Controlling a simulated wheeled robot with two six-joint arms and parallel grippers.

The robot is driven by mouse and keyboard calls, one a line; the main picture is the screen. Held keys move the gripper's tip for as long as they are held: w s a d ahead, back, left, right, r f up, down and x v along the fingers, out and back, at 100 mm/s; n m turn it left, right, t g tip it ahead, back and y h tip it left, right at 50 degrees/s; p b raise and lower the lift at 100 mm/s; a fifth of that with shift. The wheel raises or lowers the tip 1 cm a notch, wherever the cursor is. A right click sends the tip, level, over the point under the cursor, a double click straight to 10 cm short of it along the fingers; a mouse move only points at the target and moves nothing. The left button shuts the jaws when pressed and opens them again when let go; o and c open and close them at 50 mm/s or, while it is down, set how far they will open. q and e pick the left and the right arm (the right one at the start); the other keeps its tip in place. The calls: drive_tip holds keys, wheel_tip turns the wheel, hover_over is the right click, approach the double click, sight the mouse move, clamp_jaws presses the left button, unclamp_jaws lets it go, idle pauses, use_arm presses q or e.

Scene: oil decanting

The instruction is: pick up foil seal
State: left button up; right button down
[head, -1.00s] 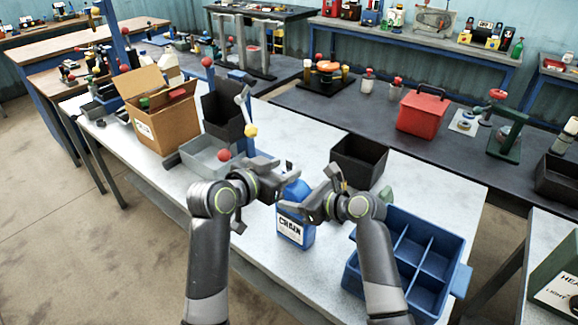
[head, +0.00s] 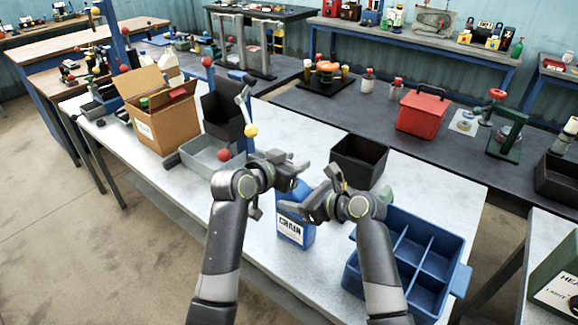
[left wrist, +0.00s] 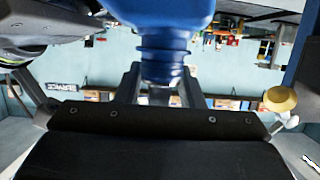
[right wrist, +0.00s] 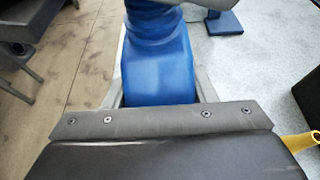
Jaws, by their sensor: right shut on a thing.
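A blue bottle (head: 294,229) with a white CHAIN label stands on the white-topped table in the head view. My right gripper (head: 318,203) is shut on the blue bottle near its upper part; its blue body fills the space between the fingers in the right wrist view (right wrist: 158,70). My left gripper (head: 298,171) is open just above the bottle's top. In the left wrist view the ribbed bottle neck (left wrist: 163,60) points between the two spread fingers. A small pale patch at the neck's mouth may be the foil seal; I cannot tell clearly.
A blue divided crate (head: 437,262) stands at the right, with a black bin (head: 359,161) behind the grippers. A grey tray (head: 207,155) and an open cardboard box (head: 166,122) stand at the left. Bare tabletop (head: 180,190) lies in front of them.

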use_arm(q)
clamp_jaws()
wheel_tip(320, 180, up, 18)
idle(1.2)
use_arm(e)
drive_tip(key=c, duration=0.5)
unclamp_jaws()
drive_tip(key=shift+d, duration=0.1)
